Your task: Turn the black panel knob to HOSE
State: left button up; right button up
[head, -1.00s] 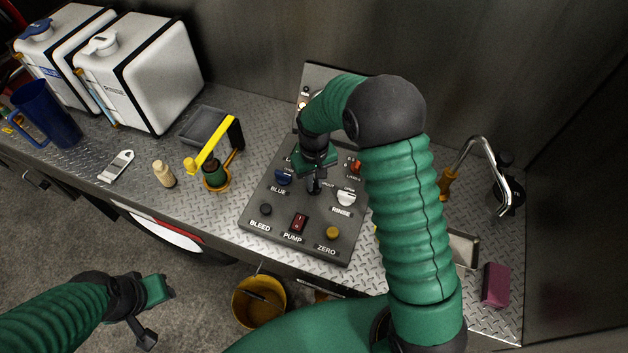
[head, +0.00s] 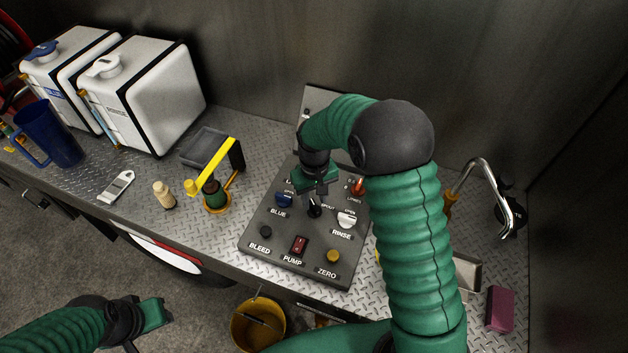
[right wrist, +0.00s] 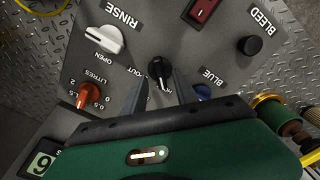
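The black panel knob (head: 314,211) sits in the middle of the grey control panel (head: 268,248), between the blue and white knobs. In the right wrist view the knob (right wrist: 160,73) lies between SPOUT and HOSE labels that are partly hidden; its exact pointing is hard to read. My right gripper (head: 316,196) points down at the knob. In the right wrist view its two fingers (right wrist: 158,88) are apart, one on each side of the knob; contact cannot be told. My left gripper (head: 148,326) hangs at the lower left, away from the panel, with its fingers unclear.
Around the knob are the blue knob (head: 284,200), white RINSE knob (head: 347,219), red LITRES knob (head: 356,186), red PUMP switch (head: 299,246), and the BLEED (head: 265,231) and ZERO (head: 333,256) buttons. A yellow-handled device (head: 213,170) stands left of the panel.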

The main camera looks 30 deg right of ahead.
aim_at(314, 205)
notch_tip(314, 205, up, 15)
jog(key=shift+f+b, duration=0.15)
jog(key=shift+b, duration=0.3)
jog(key=s+a+f+t, duration=0.1)
jog(key=s+a+f, duration=0.1)
jog(key=s+f, duration=0.3)
jog(key=s+a+f+t, duration=0.1)
jog(key=s+f, duration=0.4)
jog(key=s, duration=0.5)
jog(key=shift+s+a+t, duration=0.15)
jog(key=shift+a+t, duration=0.15)
jog(key=shift+a, duration=0.55)
jog(key=shift+s, duration=0.15)
jog(key=shift+f, duration=0.1)
